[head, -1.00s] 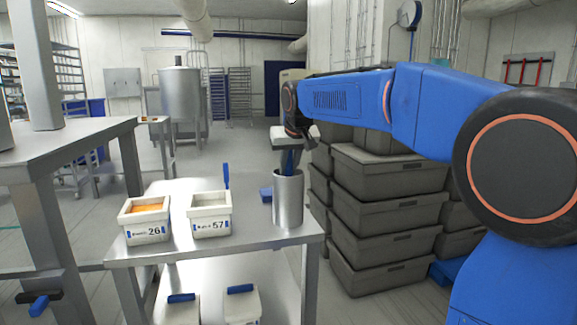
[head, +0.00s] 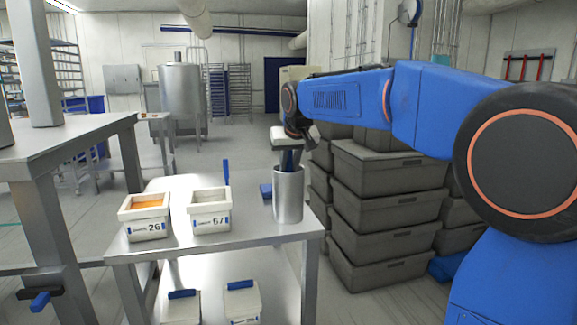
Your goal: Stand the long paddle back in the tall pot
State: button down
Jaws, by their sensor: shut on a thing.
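The tall pot (head: 288,200) is a steel cylinder standing upright near the right end of the steel table. The long paddle (head: 289,160) is blue and shows as a short upright length between my gripper and the pot's mouth. Its lower part is hidden, seemingly inside the pot. My gripper (head: 286,146) is directly above the pot and shut on the paddle. The fingertips are small here and partly merge with the paddle.
Two white tubs, marked 26 (head: 146,228) and 57 (head: 209,221), stand left of the pot on the steel table (head: 180,252). A blue object (head: 265,190) lies just left of the pot. Stacked grey crates (head: 385,210) stand close on the right.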

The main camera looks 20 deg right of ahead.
jog(key=shift+f, duration=0.5)
dwell(0.4)
jog(key=c, duration=1.5)
grip_release()
jog(key=shift+c, duration=0.2)
jog(key=shift+r, duration=0.1)
jog(key=v, duration=1.7)
jog(key=s+d+f+g, duration=0.1)
jog(key=s+d+f, duration=0.2)
jog(key=s+f, duration=1.4)
jog(key=s+d+f, duration=0.4)
jog(key=s+f, duration=1.2)
jog(key=f, duration=0.2)
jog(key=shift+s+g, duration=0.4)
